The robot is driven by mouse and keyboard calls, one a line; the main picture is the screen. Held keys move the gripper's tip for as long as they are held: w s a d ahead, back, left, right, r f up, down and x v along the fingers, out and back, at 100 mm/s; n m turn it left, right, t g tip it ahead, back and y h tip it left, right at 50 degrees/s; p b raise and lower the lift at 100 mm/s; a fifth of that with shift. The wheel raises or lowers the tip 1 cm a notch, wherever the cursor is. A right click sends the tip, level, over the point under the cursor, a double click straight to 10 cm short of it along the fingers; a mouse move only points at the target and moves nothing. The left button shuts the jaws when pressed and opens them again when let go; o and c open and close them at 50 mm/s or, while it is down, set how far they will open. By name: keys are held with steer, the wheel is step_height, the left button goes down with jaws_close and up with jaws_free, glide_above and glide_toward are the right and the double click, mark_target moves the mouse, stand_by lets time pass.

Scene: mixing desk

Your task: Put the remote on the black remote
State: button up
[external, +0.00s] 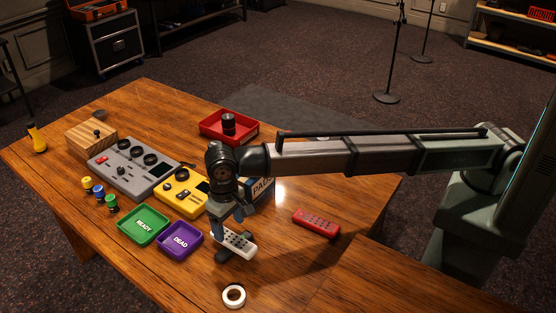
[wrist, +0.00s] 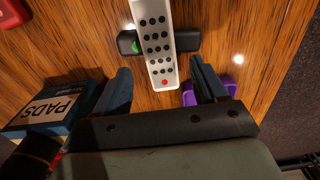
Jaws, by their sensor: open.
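The white remote (wrist: 156,48), with dark buttons and one red button, lies crosswise over the black remote (wrist: 188,41) in the wrist view. The black remote's ends stick out on both sides, with a green button at the left one. The white remote also shows in the external view (external: 239,243), below my gripper (external: 237,211). My gripper (wrist: 160,74) is open, its fingers on either side of the white remote's red-button end with gaps on both sides. A red remote (external: 316,222) lies apart to the right; its corner shows in the wrist view (wrist: 14,12).
A PADS box (wrist: 55,103) stands close to my left finger in the wrist view. A purple DEAD tray (external: 180,239) and green READY tray (external: 144,226) sit to the left. A white tape roll (external: 234,288) lies near the front edge. Wood around the red remote is clear.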

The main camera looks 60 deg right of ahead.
mark_target(230, 237)
step_height(230, 237, up, 8)
stand_by(0.4)
steer(key=shift+f, duration=0.15)
